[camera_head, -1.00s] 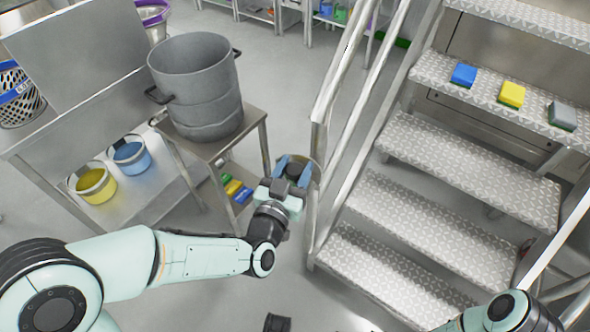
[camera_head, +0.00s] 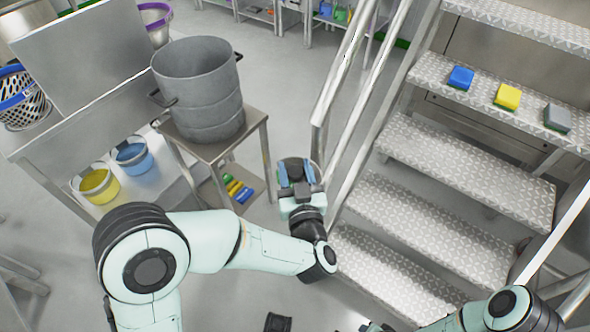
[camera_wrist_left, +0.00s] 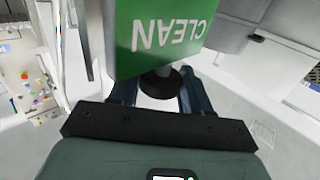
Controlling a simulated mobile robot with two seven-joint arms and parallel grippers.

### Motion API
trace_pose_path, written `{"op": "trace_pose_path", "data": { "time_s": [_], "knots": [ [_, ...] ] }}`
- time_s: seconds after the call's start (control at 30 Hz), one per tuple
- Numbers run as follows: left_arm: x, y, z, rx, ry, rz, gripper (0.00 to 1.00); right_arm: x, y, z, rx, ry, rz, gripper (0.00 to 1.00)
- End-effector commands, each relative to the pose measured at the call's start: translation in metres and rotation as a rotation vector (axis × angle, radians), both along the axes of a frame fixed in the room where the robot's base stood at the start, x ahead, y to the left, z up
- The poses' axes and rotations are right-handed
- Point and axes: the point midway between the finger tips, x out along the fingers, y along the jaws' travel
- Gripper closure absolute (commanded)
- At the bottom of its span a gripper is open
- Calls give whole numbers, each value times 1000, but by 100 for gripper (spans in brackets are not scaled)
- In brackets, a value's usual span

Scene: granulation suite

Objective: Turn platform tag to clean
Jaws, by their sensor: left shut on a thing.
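The platform tag shows in the left wrist view as a green face (camera_wrist_left: 160,35) with the word CLEAN in white, upside down in that picture. A dark round knob (camera_wrist_left: 160,82) sits just below its edge, between the fingers. My left gripper (camera_head: 297,168) is beside the lower end of the stair handrail, and its blue fingers also show in the left wrist view (camera_wrist_left: 160,95). It is shut on the tag at the knob; the exact contact is partly hidden. In the head view the gripper hides most of the tag.
The metal stairs (camera_head: 440,205) and handrail (camera_head: 352,85) stand right of my left gripper. A small table (camera_head: 215,150) with a large grey pot (camera_head: 200,95) stands to its left. Blue, yellow and grey sponges lie on an upper step. Open floor (camera_head: 285,85) lies behind.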

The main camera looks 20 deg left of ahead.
Motion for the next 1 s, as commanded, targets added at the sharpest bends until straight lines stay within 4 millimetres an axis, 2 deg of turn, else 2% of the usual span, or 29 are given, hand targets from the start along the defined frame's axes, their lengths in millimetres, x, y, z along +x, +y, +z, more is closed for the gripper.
{"op": "trace_pose_path", "data": {
  "time_s": [0.33,0.37,0.4,0.77,0.87,1.0],
  "knots": [
    [1,0,5,-4,-14,4,83,0,0,0,0,1,0,57],
    [1,0,5,-4,-15,4,46,0,0,0,0,1,0,57],
    [1,0,5,-4,-15,4,33,0,0,0,0,1,0,57],
    [-2,-2,2,-2,-5,2,32,-1,0,1,1,2,1,57],
    [-12,-7,2,-1,-4,0,32,-3,2,3,4,7,3,57],
    [-37,-20,3,-1,-5,-3,32,-8,4,7,11,21,9,57]
  ]
}}
